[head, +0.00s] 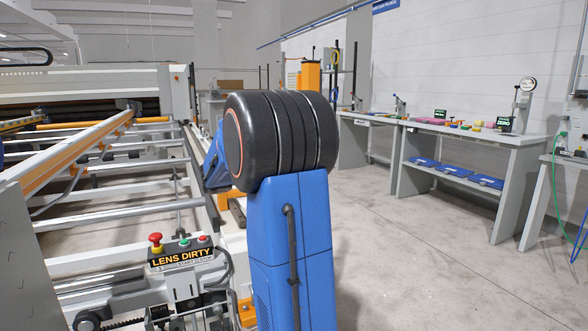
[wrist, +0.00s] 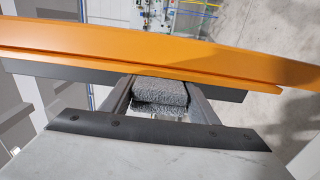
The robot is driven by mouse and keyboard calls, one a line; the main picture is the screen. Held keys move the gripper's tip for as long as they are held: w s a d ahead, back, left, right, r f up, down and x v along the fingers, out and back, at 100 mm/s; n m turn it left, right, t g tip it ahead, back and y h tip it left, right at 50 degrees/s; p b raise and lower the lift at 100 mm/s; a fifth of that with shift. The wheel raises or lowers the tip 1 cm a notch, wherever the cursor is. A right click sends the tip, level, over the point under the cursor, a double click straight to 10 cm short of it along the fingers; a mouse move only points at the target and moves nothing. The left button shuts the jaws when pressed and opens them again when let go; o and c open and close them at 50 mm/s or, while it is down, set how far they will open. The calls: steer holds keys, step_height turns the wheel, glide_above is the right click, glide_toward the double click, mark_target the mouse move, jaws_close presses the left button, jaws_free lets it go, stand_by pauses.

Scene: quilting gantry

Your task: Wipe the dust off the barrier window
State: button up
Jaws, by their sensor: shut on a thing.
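In the wrist view my gripper (wrist: 160,84) is shut on a grey, fuzzy pad (wrist: 160,97), held between its two fingers. The pad's far edge lies close to an orange beam (wrist: 100,48) that crosses the picture; I cannot tell whether they touch. In the head view my blue arm hides the gripper and the pad. I cannot make out the barrier window or any dust in either view. A control box with a "LENS DIRTY" sign (head: 181,256) stands at the machine's near end.
The quilting machine's frame, with an orange-edged rail (head: 95,147) and white rollers, fills the left. A red emergency button (head: 155,238) tops the control box. A workbench (head: 450,135) with small items stands at right. The concrete floor (head: 400,260) between is clear.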

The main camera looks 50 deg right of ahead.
steer(key=shift+s+r, duration=0.1)
steer(key=shift+r, duration=1.9)
steer(key=shift+f, duration=0.15)
steer(key=shift+f, duration=1.9)
steer(key=w+d, duration=0.3)
steer(key=w, duration=0.2)
steer(key=shift+w, duration=0.2)
